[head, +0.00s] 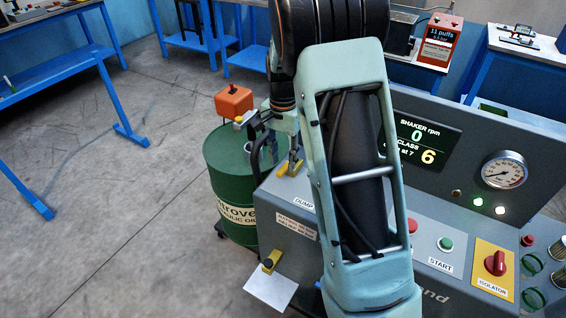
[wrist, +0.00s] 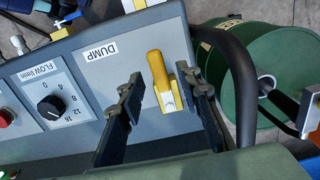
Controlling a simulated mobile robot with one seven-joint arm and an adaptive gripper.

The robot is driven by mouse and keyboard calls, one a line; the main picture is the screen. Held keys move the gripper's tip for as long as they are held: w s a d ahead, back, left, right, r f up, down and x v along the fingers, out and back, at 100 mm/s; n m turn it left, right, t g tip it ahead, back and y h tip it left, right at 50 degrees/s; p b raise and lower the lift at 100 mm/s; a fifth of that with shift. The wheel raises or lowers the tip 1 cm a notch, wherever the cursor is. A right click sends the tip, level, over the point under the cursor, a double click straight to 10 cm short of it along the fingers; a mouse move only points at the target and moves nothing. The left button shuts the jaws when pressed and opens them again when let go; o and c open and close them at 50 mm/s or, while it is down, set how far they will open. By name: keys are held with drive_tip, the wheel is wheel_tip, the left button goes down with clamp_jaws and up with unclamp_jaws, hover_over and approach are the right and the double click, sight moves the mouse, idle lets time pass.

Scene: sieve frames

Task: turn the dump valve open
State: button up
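The dump valve's yellow lever (wrist: 158,72) stands on the grey control panel beside the DUMP label (wrist: 101,50) in the wrist view. In the head view, the lever (head: 283,169) is small and partly covered by my gripper (head: 272,140). In the wrist view my gripper (wrist: 164,90) is open, one dark finger on each side of the lever. A clear gap shows between the left finger and the lever. The right finger is close to the lever's base; I cannot tell whether it touches.
A flow knob (wrist: 50,107) sits left of the lever in the wrist view. A green drum (head: 228,215) stands beside the console. The head view shows a START button (head: 445,244), a red isolator switch (head: 495,263) and a gauge (head: 504,170). Open floor lies left.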

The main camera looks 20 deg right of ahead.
sight(283, 168)
wheel_tip(283, 168, up, 10)
drive_tip(key=shift+r, duration=0.15)
idle(0.4)
